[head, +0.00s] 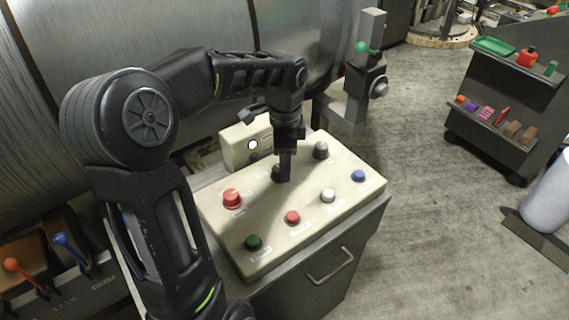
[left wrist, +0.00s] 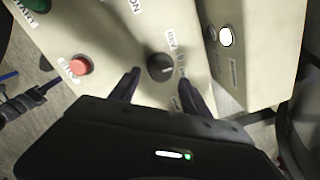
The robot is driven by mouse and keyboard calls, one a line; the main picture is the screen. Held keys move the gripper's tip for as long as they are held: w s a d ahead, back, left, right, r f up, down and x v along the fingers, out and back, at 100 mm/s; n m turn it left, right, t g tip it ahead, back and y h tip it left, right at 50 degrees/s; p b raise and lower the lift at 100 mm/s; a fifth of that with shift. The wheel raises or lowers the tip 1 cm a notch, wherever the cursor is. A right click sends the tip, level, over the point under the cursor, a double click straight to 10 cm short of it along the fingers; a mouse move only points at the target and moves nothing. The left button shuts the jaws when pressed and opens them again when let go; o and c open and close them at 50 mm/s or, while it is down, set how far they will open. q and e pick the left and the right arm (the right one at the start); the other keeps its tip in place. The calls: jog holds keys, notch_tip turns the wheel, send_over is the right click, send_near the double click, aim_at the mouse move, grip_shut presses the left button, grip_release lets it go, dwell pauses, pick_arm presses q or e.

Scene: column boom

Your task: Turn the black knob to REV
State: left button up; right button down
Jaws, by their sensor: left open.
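The black knob (left wrist: 160,67) is a round dial with a pale pointer line, on the cream control panel (head: 310,218). In the left wrist view the line points right, towards small labels (left wrist: 182,70) whose wording I cannot read surely. My left gripper (left wrist: 157,88) is open, its two fingers apart with the knob between and just beyond their tips. I cannot tell whether they touch it. In the head view my left gripper (head: 282,178) points down at the panel's back part and mostly hides the knob. My right gripper is not in view.
A cream box (head: 235,150) stands behind.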

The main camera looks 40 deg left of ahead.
pick_arm(q)
jog(key=shift+f, duration=0.75)
jog(key=shift+r, duration=0.1)
grip_shut()
